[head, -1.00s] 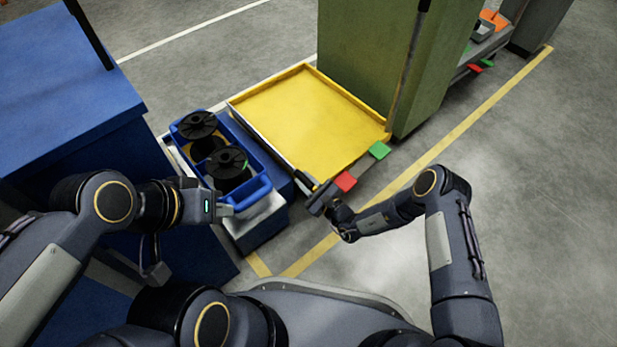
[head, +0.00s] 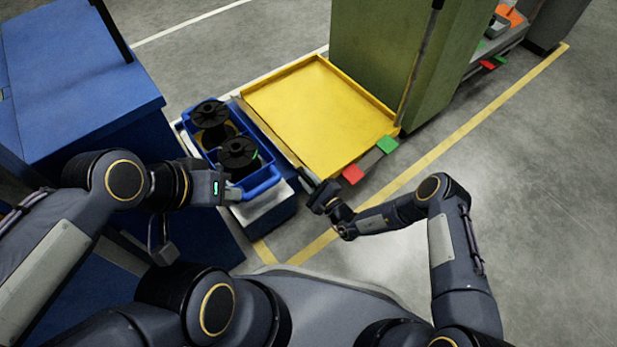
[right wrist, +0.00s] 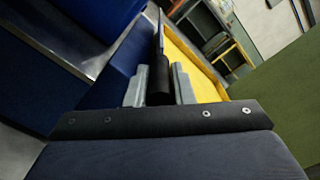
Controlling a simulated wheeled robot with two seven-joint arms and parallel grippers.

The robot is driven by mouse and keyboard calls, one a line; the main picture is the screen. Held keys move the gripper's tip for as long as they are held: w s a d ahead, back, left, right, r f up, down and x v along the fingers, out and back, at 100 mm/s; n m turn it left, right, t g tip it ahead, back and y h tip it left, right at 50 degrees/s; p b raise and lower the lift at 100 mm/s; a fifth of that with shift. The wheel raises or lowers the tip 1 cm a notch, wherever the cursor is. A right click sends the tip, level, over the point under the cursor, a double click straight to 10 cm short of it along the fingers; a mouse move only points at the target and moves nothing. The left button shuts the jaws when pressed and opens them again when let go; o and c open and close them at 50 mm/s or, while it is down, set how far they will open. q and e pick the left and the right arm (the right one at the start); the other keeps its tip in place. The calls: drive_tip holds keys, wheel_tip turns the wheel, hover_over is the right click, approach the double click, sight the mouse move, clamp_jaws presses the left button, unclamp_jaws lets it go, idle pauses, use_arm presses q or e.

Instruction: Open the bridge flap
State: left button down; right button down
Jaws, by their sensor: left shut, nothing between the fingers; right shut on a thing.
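The bridge flap (head: 318,115) is a yellow panel with a raised rim, between the blue crate side and the green cabinet. It looks flat, spanning that gap. My right gripper (head: 318,194) is at the flap's near corner, shut on a black handle. In the right wrist view the black handle (right wrist: 158,82) stands between the two grey fingers, with the yellow flap (right wrist: 195,75) just behind it. My left gripper (head: 232,191) is shut and empty, close to the near end of the blue crate; I cannot tell whether it touches it.
The blue crate (head: 266,186) holds black spools on a low stand. A blue cabinet (head: 75,90) is at left. The tall green cabinet (head: 385,50) stands behind the flap. Red (head: 353,174) and green (head: 388,145) tags lie by its near edge. Open floor lies right.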

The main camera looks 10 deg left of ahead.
drive_tip(key=c, duration=1.3)
unclamp_jaws()
drive_tip(key=shift+o, duration=0.2)
drive_tip(key=shift+d, duration=0.1)
drive_tip(key=shift+s+d+p, duration=0.3)
drive_tip(key=shift+d, duration=0.05)
drive_tip(key=p+v, duration=0.2)
drive_tip(key=v, duration=0.5)
drive_tip(key=shift+p, duration=0.3)
drive_tip(key=shift+a, duration=0.1)
